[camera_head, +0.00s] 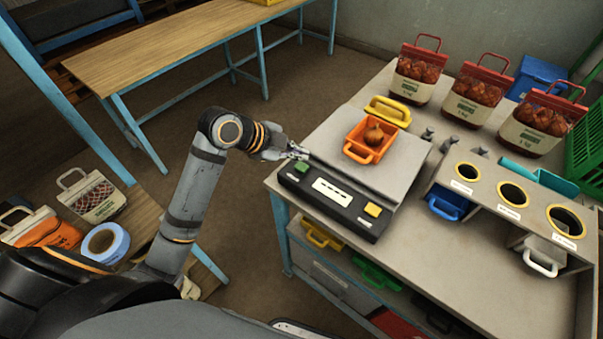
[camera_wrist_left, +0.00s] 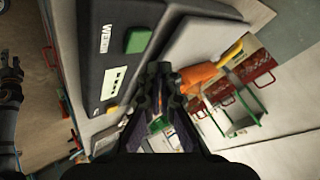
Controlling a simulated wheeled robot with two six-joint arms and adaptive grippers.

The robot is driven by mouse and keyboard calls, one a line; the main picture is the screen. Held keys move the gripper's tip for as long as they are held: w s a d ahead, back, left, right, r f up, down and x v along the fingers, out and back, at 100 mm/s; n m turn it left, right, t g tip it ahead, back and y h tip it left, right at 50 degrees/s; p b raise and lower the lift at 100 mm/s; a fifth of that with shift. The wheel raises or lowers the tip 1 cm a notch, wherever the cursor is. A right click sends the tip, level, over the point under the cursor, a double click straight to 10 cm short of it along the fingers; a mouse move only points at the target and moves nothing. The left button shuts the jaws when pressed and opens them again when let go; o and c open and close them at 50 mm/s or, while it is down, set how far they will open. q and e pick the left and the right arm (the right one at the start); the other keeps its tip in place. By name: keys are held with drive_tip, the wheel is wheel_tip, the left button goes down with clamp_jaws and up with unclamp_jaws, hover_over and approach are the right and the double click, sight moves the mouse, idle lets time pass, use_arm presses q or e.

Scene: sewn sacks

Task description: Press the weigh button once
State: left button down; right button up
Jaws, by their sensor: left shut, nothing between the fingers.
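The scale (camera_head: 375,155) stands on the table with a dark front panel (camera_head: 330,195). A green button (camera_head: 302,167) is at the panel's left end and a yellow button (camera_head: 373,209) at its right end. In the left wrist view the green button (camera_wrist_left: 138,40) sits beside lettering beginning "WE" (camera_wrist_left: 106,40). An orange tray (camera_head: 364,154) holding an onion (camera_head: 374,136) rests on the scale plate. My left gripper (camera_head: 303,153) is shut and empty, close to the green button; contact cannot be told. It also shows in the left wrist view (camera_wrist_left: 159,72). My right gripper does not show.
Several filled sacks (camera_head: 475,97) stand at the table's back. A yellow tray (camera_head: 387,111) lies behind the scale. A stand with several round holes (camera_head: 513,194) is at the right. A side bench at left holds sacks and a blue tape roll (camera_head: 105,243).

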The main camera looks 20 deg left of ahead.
sight(298, 168)
use_arm(q)
drive_tip(key=shift+f+b, duration=0.3)
drive_tip(key=shift+f, duration=0.5)
idle(0.8)
drive_tip(key=shift+f, duration=0.4)
drive_tip(key=shift+f+b, duration=0.4)
drive_tip(key=shift+f, duration=0.1)
idle(0.4)
idle(0.4)
drive_tip(key=shift+r+p, duration=0.85)
drive_tip(key=shift+r, duration=0.1)
